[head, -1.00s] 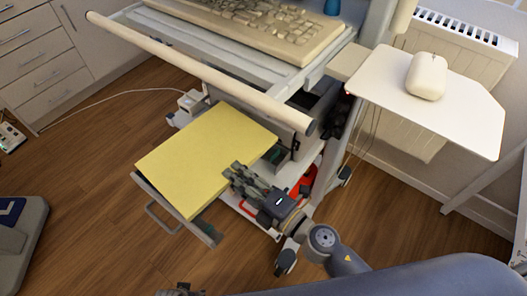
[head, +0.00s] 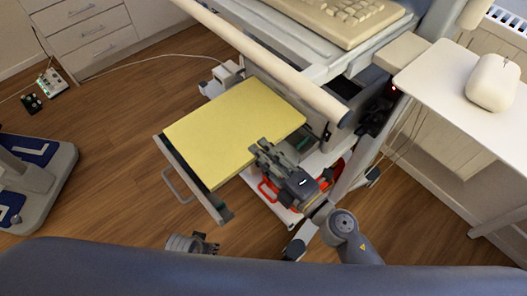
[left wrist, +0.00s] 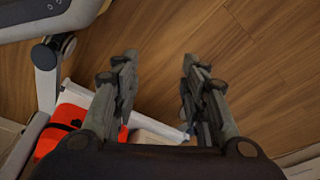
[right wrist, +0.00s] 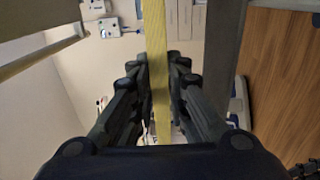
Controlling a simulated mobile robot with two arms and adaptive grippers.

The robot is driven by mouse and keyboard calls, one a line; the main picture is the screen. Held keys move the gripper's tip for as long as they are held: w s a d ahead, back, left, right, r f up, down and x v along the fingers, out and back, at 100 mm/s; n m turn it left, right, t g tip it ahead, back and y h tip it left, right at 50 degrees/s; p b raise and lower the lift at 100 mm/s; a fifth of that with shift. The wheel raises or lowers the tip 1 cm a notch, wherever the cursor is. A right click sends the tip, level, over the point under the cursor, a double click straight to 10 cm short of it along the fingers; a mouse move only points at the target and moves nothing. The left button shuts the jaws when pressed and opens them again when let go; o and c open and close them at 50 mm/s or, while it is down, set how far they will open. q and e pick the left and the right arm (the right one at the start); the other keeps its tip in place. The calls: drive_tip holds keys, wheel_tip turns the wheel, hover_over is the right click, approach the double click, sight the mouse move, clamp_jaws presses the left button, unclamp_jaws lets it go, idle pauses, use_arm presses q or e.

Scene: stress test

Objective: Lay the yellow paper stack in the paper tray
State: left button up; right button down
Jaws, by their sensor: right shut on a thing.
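The yellow paper stack (head: 235,125) is a flat slab at the cart's front. My right gripper (head: 265,155) is shut on its right edge. In the right wrist view the stack (right wrist: 157,70) shows edge-on between the fingers (right wrist: 158,85). The paper tray (head: 195,182) shows mostly as a grey front rail with a handle, along the stack's near left side. The stack hides the rest. In the right wrist view a gap shows between the stack and a grey panel. My left gripper (head: 203,243) is low at the bottom; its fingers (left wrist: 155,85) are apart and empty.
Above the stack are the cart's long rail (head: 255,58) and a beige keyboard (head: 345,12). A white side shelf (head: 450,75) with a mouse (head: 493,82) is at right. A grey base (head: 35,185) stands at left. Open wood floor lies between.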

use_arm(q)
wheel_tip(320, 180, up, 14)
drive_tip(key=w+t+b, duration=0.1)
drive_tip(key=b, duration=0.3)
drive_tip(key=shift+w+r, duration=0.25)
idle(1.1)
idle(0.6)
drive_tip(key=shift+f, duration=0.15)
drive_tip(key=shift+s+f, duration=0.1)
drive_tip(key=shift+f, duration=0.2)
drive_tip(key=shift+r, duration=0.15)
idle(0.4)
drive_tip(key=shift+f, duration=0.35)
idle(0.4)
